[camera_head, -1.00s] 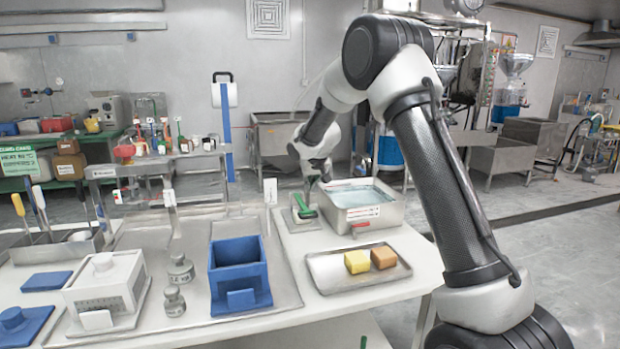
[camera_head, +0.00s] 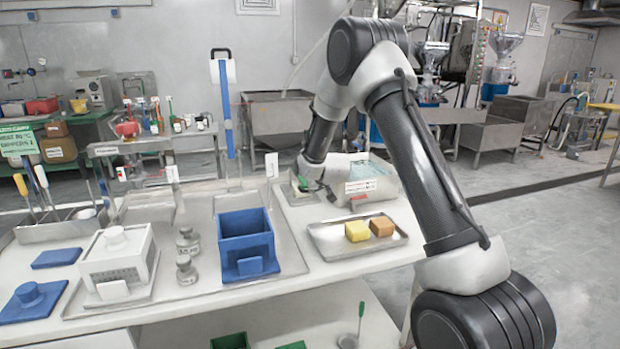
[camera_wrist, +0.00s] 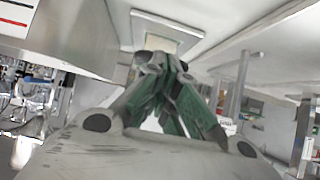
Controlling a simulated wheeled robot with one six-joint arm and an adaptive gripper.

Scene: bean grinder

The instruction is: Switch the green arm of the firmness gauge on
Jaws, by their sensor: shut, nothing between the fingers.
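The firmness gauge (camera_head: 297,196) is a small plate-like device at the back of the white table, left of the metal water bin. A small green part, seemingly its green arm (camera_head: 303,183), shows on it; which way it is set cannot be told. My gripper (camera_head: 328,194) is low, just right of the green part, and partly lost against the bin; contact cannot be told. In the wrist view my gripper (camera_wrist: 172,62) has its grey-green fingers together with nothing between them. A pale framed plate (camera_wrist: 165,33) lies beyond the fingertips; I cannot tell whether it is the gauge.
The metal water bin (camera_head: 362,187) stands close right of my gripper, partly behind my arm, and looks skewed. In front is a steel tray (camera_head: 330,238) with a yellow and a brown block. A blue box (camera_head: 246,236) and a tall blue post (camera_head: 227,125) stand left.

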